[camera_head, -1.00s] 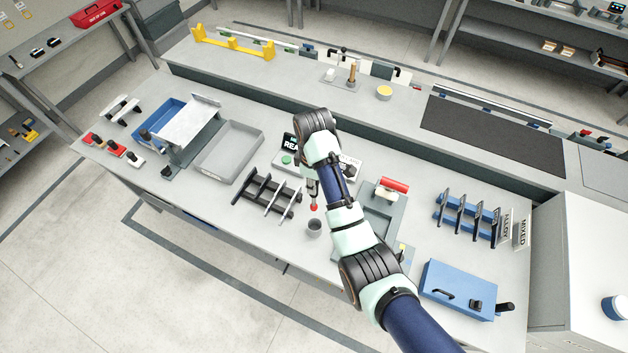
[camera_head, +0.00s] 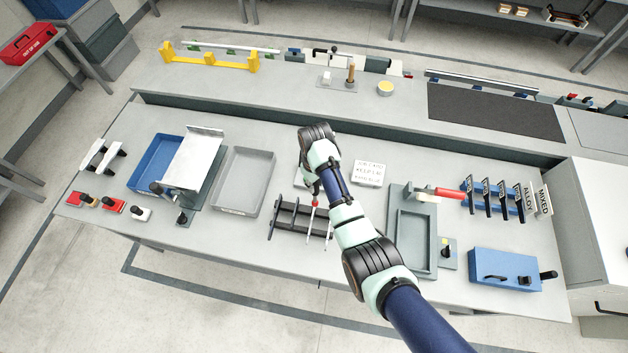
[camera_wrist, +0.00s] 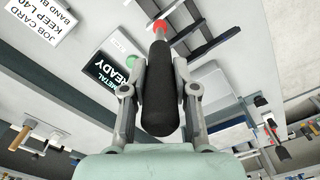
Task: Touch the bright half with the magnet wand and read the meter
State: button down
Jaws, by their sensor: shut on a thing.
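My gripper (camera_head: 314,190) is shut on the black handle of the magnet wand (camera_wrist: 160,95), which runs between the two fingers in the wrist view. The wand's red tip (camera_head: 315,203) points down over the black rack (camera_head: 290,230). A bright bar (camera_head: 313,222), apparently the bright half, shows just below the tip in the head view; I cannot tell whether they touch. The meter (camera_wrist: 112,72) reads "METAL READY" in the wrist view, beside a green button (camera_wrist: 131,60). In the head view my arm mostly hides the meter.
A white job card (camera_head: 368,173) lies right of my arm. A grey tray (camera_head: 245,180) and a blue tray (camera_head: 158,163) stand left. A grey fixture with a red handle (camera_head: 440,192), a blue rack (camera_head: 490,198) and a blue box (camera_head: 505,268) stand right.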

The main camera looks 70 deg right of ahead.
aim_at(315, 193)
notch_tip(315, 193, down, 6)
jog(key=b, duration=0.5)
jog(key=shift+r, duration=0.25)
jog(key=shift+f, duration=0.65)
dwell(1.6)
notch_tip(315, 193, up, 7)
jog(key=p, duration=0.6)
jog(key=shift+r, duration=0.15)
jog(key=shift+w, duration=0.1)
dwell(0.9)
